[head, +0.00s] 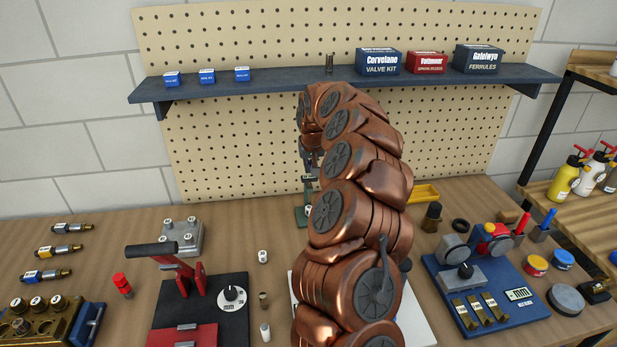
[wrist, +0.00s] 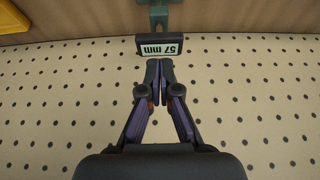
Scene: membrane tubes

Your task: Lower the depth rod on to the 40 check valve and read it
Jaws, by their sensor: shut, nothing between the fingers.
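My gripper (wrist: 158,68) is shut and empty in the wrist view. Its fingertips are close to a dark display (wrist: 159,46) that appears to read 57 mm, on a green stand (wrist: 158,17). I cannot tell whether they touch it. In the head view the green stand (head: 302,214) stands on the bench, partly hidden by my copper arm. My gripper (head: 309,165) is mostly hidden there. I cannot make out the depth rod's tip or a valve under it. Several fittings, one of them this one (head: 68,228), lie at the left; no 40 mark is readable.
A blue fixture board (head: 545,325) and a yellow tray (head: 425,192) are at the right. A shelf (head: 300,82) crosses the pegboard above.

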